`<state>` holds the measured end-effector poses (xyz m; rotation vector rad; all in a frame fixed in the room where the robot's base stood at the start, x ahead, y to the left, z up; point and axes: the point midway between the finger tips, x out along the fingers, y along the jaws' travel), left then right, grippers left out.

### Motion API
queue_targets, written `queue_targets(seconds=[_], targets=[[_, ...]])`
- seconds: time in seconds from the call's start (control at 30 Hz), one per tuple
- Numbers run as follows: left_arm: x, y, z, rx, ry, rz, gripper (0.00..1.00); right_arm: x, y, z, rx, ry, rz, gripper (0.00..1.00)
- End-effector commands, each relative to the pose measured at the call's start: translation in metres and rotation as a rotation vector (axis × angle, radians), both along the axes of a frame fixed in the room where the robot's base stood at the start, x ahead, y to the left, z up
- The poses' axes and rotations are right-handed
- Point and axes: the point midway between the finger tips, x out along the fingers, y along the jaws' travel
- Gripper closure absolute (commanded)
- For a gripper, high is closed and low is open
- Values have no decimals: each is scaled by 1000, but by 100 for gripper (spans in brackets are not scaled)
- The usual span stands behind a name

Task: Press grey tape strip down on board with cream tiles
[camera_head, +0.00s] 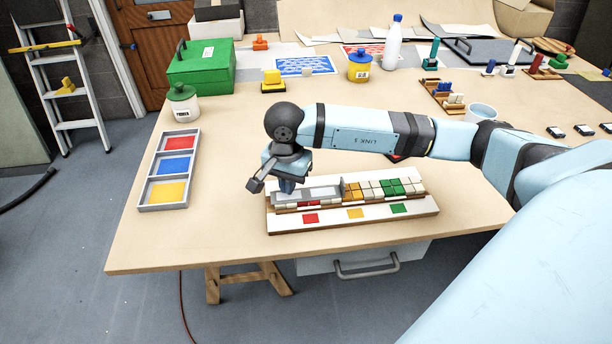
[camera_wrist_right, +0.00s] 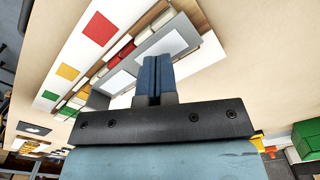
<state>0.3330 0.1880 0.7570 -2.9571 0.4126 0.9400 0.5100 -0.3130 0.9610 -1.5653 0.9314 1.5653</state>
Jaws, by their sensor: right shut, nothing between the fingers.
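The white board (camera_head: 352,221) lies near the table's front edge, with red, yellow and green squares along its front. Cream tiles (camera_head: 416,178) stand in its rows among red, yellow and green ones. The grey tape strip (camera_head: 322,193), with pale patches, lies along the left part of the rows, its right end bent up. My right gripper (camera_head: 287,187) is shut and empty, pointing down at the strip's left end. In the right wrist view its fingertips (camera_wrist_right: 154,62) overlap the grey strip (camera_wrist_right: 174,42); I cannot tell whether they touch. My left gripper is not in view.
A tray with red, blue and yellow panels (camera_head: 145,193) lies at the left. A green box (camera_head: 201,72), a white jar (camera_head: 183,104) and a bottle (camera_head: 393,42) stand farther back. A mug (camera_head: 482,113) stands beyond my right arm.

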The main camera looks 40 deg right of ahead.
Motion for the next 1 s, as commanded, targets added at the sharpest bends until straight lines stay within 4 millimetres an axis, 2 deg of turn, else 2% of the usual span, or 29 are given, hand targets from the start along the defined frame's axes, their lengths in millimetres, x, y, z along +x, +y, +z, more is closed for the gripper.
queue_targets(seconds=[1.0], targets=[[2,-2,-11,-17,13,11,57,0,0,-18,0,0,0,100]])
